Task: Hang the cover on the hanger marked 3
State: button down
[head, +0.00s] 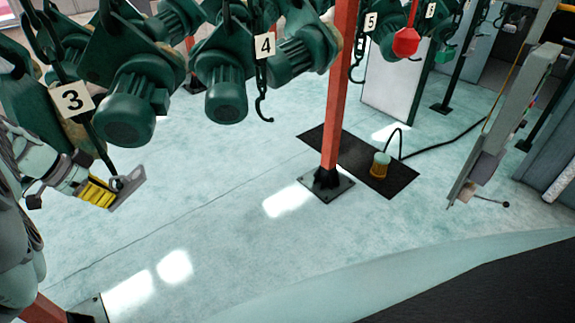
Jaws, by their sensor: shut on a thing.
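The hanger marked 3 (72,99) hangs at the left, a dark chain and rod running down past its white number tag to a small hook (118,182). My gripper (82,184) is at the lower left, beside the hook. It is shut on what looks like the cover (129,190), a grey flat plate with a yellow ribbed part next to it. The plate is tilted, and the hook's end overlaps it in the picture. I cannot tell whether the hook passes through the plate or only lies in front of it. The fingertips are hard to make out.
Dark green motor units (130,105) hang along the top. The hanger marked 4 (265,46) has an empty hook. A red post (338,90) stands mid-floor, near a black mat (358,162) with a lamp-like thing (380,164). The pale floor below is mostly clear.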

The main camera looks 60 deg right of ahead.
jog(key=shift+w+d+b, duration=0.1)
jog(key=shift+w+b, duration=0.15)
jog(key=shift+b, duration=0.5)
jog(key=shift+f+b, duration=0.35)
jog(key=shift+b, duration=0.15)
dwell(0.6)
jog(key=c, duration=1)
grip_release()
jog(key=shift+c, duration=0.2)
